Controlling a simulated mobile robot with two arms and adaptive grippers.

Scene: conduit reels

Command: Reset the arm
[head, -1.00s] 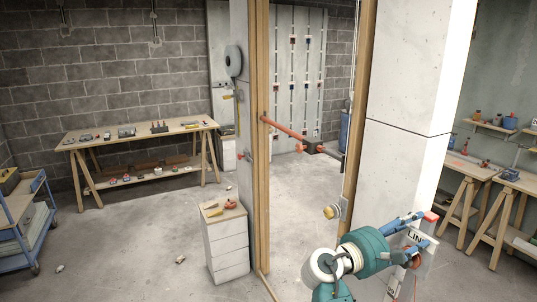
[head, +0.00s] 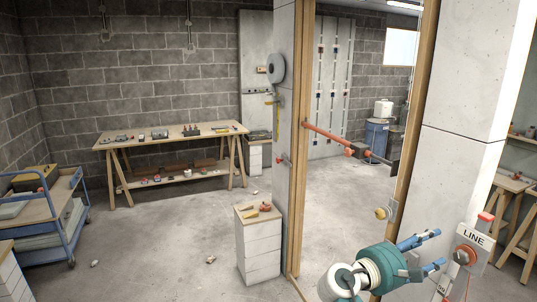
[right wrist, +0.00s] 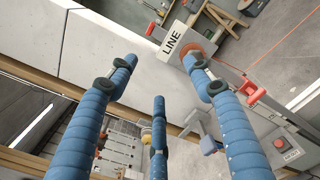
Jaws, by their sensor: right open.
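My right gripper (head: 438,250) is at the lower right of the head view, its blue fingers spread and nothing between them. A white panel marked LINE (head: 474,238), with a round orange-red part and a red-topped lever, stands just right of the fingertips, apart from them in the picture. In the right wrist view, the three blue fingers (right wrist: 163,83) are spread wide. The LINE label (right wrist: 172,40) shows beyond them, near the top. My left gripper is not in view.
A white pillar (head: 460,140) and wooden door frame stand behind my right arm. An orange-red bar (head: 335,136) crosses the opening. A small white cabinet (head: 260,245), a workbench (head: 170,140) and a blue cart (head: 45,215) stand left. The floor between them is mostly clear.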

